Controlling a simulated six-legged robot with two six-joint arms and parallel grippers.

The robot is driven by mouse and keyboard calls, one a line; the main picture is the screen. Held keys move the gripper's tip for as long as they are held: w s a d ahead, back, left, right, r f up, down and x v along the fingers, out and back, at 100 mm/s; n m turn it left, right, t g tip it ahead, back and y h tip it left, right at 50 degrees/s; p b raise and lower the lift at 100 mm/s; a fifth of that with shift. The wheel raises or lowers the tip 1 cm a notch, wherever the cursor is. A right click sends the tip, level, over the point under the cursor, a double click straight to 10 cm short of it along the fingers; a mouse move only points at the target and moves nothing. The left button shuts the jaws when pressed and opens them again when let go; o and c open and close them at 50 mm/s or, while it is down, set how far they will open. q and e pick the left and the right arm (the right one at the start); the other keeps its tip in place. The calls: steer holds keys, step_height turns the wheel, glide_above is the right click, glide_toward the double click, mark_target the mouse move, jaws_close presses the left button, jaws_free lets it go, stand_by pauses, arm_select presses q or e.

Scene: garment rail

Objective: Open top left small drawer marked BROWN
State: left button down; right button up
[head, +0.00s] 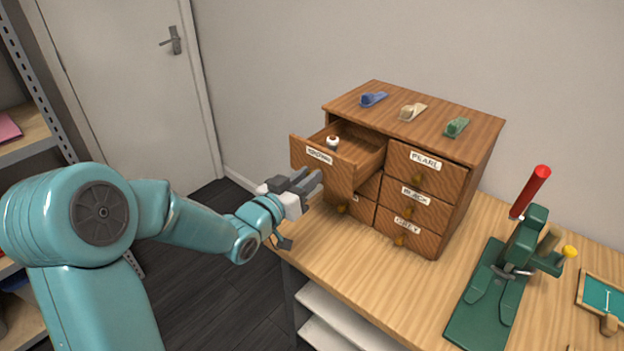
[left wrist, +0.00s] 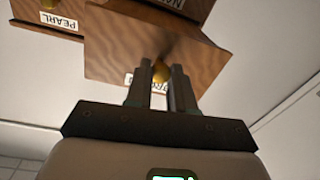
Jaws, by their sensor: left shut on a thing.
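The wooden drawer cabinet (head: 450,139) stands on the workbench, with small labelled drawers. Its top left drawer (head: 324,171), whose label appears to read BROWN, is pulled well out, and a small white-and-dark item (head: 332,142) shows inside. My left gripper (head: 308,181) is at the front of this drawer. In the left wrist view, the left gripper's fingers (left wrist: 160,85) are shut on the drawer's brass knob (left wrist: 161,71). The drawer's label is partly hidden by the fingers there. My right gripper is not in view.
Blue (head: 373,99), cream (head: 412,111) and green (head: 456,127) items lie on the cabinet top. The PEARL drawer (head: 425,177) beside the open one is closed. A green press (head: 505,270) with a red handle stands to the right. The bench front (head: 380,290) is clear.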

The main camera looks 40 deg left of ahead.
arm_select(q)
steer(key=shift+w, duration=0.1)
steer(key=c, duration=1)
jaws_free()
steer(key=s+b, duration=0.8)
steer(key=s, duration=0.8)
steer(key=shift+s+b, duration=0.15)
steer(key=shift+b, duration=0.2)
